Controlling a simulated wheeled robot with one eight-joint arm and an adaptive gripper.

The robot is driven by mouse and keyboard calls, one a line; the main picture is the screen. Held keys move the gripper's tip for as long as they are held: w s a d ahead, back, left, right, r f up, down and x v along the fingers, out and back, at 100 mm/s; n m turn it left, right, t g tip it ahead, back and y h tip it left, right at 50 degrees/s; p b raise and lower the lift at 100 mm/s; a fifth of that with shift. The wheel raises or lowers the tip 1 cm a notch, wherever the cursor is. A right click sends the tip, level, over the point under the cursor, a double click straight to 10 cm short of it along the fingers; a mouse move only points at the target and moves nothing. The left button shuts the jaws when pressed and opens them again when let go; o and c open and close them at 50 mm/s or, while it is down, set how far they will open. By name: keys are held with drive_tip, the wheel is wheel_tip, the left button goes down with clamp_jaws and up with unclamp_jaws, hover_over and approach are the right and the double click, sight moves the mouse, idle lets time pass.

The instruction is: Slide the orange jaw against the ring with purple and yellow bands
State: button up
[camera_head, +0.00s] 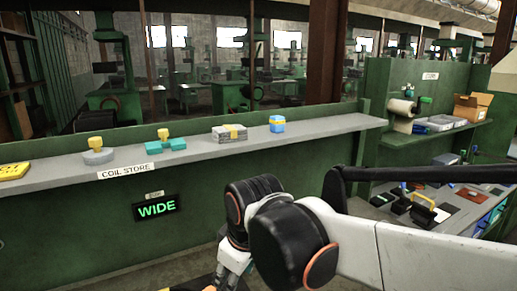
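I cannot make out an orange jaw or a ring with purple and yellow bands. A small orange-yellow sliver (193,289) shows at the bottom edge, too cut off to identify. My arm reaches in from the right, and my gripper (233,264) hangs below its black wrist at the bottom centre. The fingertips are cut off by the frame's lower edge, so their opening and anything between them are hidden.
A grey ledge (60,174) labelled "COIL STORE" holds several yellow, grey, teal and blue pieces. Below it a dark sign (156,208) reads "WIDE" in green. A cluttered bench (455,222) lies at right, under a shelf (432,135) with an open cardboard box (472,107).

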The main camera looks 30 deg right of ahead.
drive_tip(key=s+d+f+m+t+b, duration=0.2)
drive_tip(key=s+f+m+t+b, duration=0.1)
drive_tip(key=s+m, duration=0.3)
drive_tip(key=shift+f, duration=0.55)
